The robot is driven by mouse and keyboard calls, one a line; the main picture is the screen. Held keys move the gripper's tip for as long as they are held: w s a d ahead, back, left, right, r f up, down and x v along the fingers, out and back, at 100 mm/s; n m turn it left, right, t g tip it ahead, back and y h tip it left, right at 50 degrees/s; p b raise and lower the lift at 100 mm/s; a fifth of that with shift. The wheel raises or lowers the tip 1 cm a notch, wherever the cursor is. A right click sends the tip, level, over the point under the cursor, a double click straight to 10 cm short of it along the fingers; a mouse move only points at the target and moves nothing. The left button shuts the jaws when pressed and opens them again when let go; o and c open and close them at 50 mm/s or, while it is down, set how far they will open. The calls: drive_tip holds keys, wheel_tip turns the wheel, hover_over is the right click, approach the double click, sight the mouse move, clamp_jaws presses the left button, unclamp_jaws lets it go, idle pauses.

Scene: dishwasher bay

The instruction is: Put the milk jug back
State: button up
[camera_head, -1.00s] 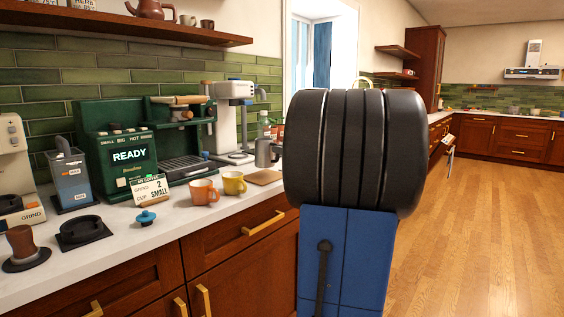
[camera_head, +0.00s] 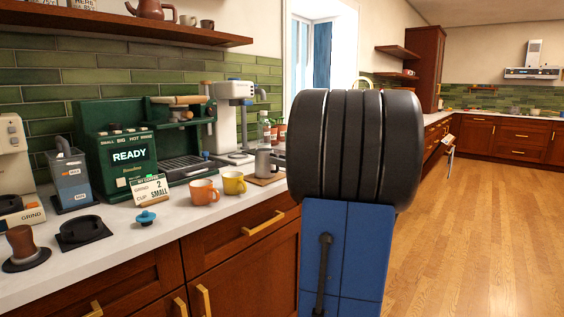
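The milk jug (camera_head: 263,163) is a small grey metal pitcher. It stands upright at the right end of the counter, on or just over a tan square mat (camera_head: 258,181); I cannot tell whether it fully touches. Its right side is close to my large black arm joint, which covers the counter beyond it. My gripper is not visible. Whether it holds the jug cannot be seen.
A green coffee machine (camera_head: 116,167) reading "READY" and a white machine (camera_head: 234,112) stand behind. An orange mug (camera_head: 204,192), a yellow mug (camera_head: 233,183), an order card (camera_head: 151,190) and a blue-topped item (camera_head: 146,217) sit along the front. Open wooden floor lies right.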

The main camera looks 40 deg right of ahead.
drive_tip(key=shift+r, duration=0.15)
drive_tip(key=s, duration=1.2)
drive_tip(key=shift+d, duration=0.3)
drive_tip(key=shift+a, duration=0.1)
drive_tip(key=w+a+f+n+g+y, duration=0.1)
drive_tip(key=a+f+n+g+y, duration=0.4)
drive_tip(key=a, duration=1)
drive_tip(key=w+a+f+n+g, duration=0.1)
drive_tip(key=a+f+n+g, duration=0.3)
drive_tip(key=a+f+n, duration=0.7)
drive_tip(key=s+a+f+n+g+h, duration=0.2)
drive_tip(key=s+a+f+n+h, duration=0.1)
drive_tip(key=s+a+n, duration=0.3)
drive_tip(key=s+a+f+n+g+h, duration=0.2)
drive_tip(key=s+a+f+n+h, duration=0.1)
drive_tip(key=s+a+n, duration=0.4)
drive_tip(key=s+f+n, duration=0.1)
drive_tip(key=s+n, duration=0.2)
drive_tip(key=n, duration=0.3)
drive_tip(key=shift+a+f, duration=0.3)
drive_tip(key=shift+f, duration=0.1)
drive_tip(key=shift+s, duration=0.1)
